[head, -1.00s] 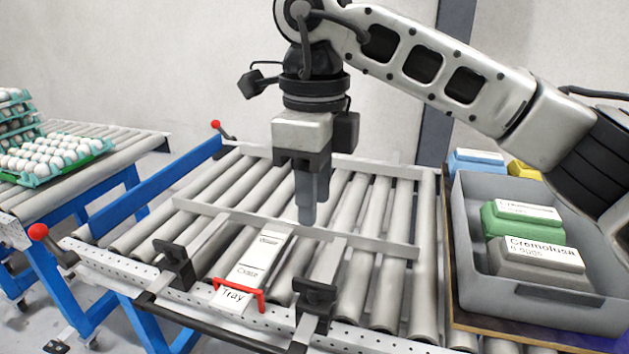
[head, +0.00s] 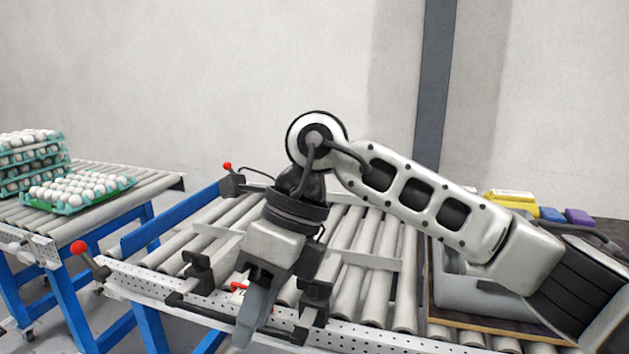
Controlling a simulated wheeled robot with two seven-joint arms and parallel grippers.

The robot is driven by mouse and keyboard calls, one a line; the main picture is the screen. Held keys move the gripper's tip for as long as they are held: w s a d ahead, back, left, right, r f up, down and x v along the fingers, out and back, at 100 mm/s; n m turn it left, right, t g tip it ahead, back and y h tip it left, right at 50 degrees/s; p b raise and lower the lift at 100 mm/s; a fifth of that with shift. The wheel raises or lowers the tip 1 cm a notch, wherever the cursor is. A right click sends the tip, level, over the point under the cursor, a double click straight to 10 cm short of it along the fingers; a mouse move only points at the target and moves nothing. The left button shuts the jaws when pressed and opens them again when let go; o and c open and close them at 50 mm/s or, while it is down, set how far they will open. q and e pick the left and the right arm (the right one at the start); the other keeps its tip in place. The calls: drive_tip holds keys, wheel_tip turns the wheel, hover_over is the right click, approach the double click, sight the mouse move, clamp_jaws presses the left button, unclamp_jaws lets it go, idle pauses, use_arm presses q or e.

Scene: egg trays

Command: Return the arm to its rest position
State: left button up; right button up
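My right arm (head: 430,205) reaches in from the right across the roller conveyor (head: 360,285). Its gripper (head: 245,335) points down and slightly left, over the conveyor's front edge. Its fingers look close together from this side, and nothing shows between them; how far apart they are is not clear. My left arm and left gripper are outside the view.
Egg trays (head: 75,207) stand on a second roller table at the left. Black clamps (head: 197,272) and a red-knobbed lever (head: 80,248) edge the conveyor. A grey crate (head: 470,296) at the right is partly hidden by my arm. Coloured packs (head: 515,200) lie behind it.

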drive_tip(key=s+a+r+m+g+y+p, duration=0.1)
drive_tip(key=s+a+r+m+g+y, duration=0.35)
drive_tip(key=y, duration=0.75)
drive_tip(key=w+d+f+m+t+y+p, duration=0.15)
drive_tip(key=w+d+m+t, duration=0.25)
drive_tip(key=m+t, duration=0.8)
drive_tip(key=w+d+f+m+t+y, duration=0.1)
drive_tip(key=w+d+m+t+y, duration=0.25)
drive_tip(key=m+t, duration=0.85)
drive_tip(key=w+d+f+m+t+h, duration=0.25)
drive_tip(key=d+f+m+h, duration=0.45)
drive_tip(key=f+m+h, duration=0.5)
use_arm(q)
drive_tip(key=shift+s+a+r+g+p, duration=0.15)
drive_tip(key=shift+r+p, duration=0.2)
drive_tip(key=shift+p, duration=0.15)
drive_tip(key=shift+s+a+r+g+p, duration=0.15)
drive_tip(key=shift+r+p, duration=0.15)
drive_tip(key=shift+p, duration=0.15)
use_arm(e)
drive_tip(key=s+d+f+m+g+h, duration=0.2)
drive_tip(key=s+d+f+m+g, duration=0.2)
drive_tip(key=s+f, duration=0.3)
drive_tip(key=s+d+f+m+g+h, duration=0.3)
drive_tip(key=s+d+f, duration=0.3)
drive_tip(key=f, duration=0.4)
drive_tip(key=shift+s+m+g+h, duration=0.35)
drive_tip(key=shift+s+m, duration=0.2)
drive_tip(key=shift+m, duration=0.2)
